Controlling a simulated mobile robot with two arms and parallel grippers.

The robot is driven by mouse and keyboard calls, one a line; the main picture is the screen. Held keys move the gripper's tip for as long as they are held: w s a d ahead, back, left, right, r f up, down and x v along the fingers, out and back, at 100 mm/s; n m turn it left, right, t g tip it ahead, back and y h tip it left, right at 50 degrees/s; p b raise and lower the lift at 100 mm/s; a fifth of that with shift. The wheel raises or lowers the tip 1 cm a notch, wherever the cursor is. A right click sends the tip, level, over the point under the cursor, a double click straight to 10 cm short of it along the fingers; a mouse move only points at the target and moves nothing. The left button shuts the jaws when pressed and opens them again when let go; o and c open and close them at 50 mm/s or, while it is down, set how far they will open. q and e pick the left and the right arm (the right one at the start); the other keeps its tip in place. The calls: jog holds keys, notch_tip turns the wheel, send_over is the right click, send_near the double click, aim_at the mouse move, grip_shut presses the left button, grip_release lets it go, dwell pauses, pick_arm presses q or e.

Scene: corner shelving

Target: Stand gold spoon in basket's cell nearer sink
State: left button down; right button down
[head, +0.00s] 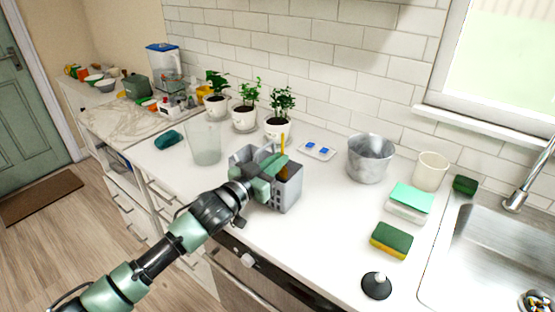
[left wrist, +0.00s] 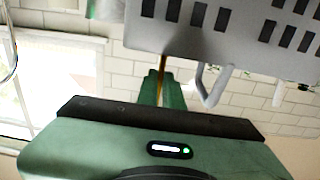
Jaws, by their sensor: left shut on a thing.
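The grey basket (head: 289,194) with slotted walls stands on the white counter, and its slotted wall fills the top of the left wrist view (left wrist: 205,40). My left gripper (head: 274,165) is over the basket, its fingers shut on the gold spoon (head: 283,145). The spoon is roughly upright, at the basket's side nearer the sink (head: 490,250). A thin gold strip of the spoon (left wrist: 162,64) shows by the fingers in the left wrist view. Its lower end is hidden, so I cannot tell how deep it sits in the cell. My right gripper is out of view.
A clear glass container (head: 205,145) stands left of the basket and potted plants (head: 277,127) behind it. A small tray with blue pieces (head: 318,150), a metal bucket (head: 369,160), sponges (head: 391,240) and a black round lid (head: 376,286) lie to the right. Counter in front of the bucket is clear.

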pick_arm(q)
jog(key=c, duration=1.5)
grip_release()
jog(key=b+v, duration=0.1)
jog(key=v, duration=0.6)
jog(key=shift+s+a, duration=0.25)
jog(key=shift+s, duration=0.05)
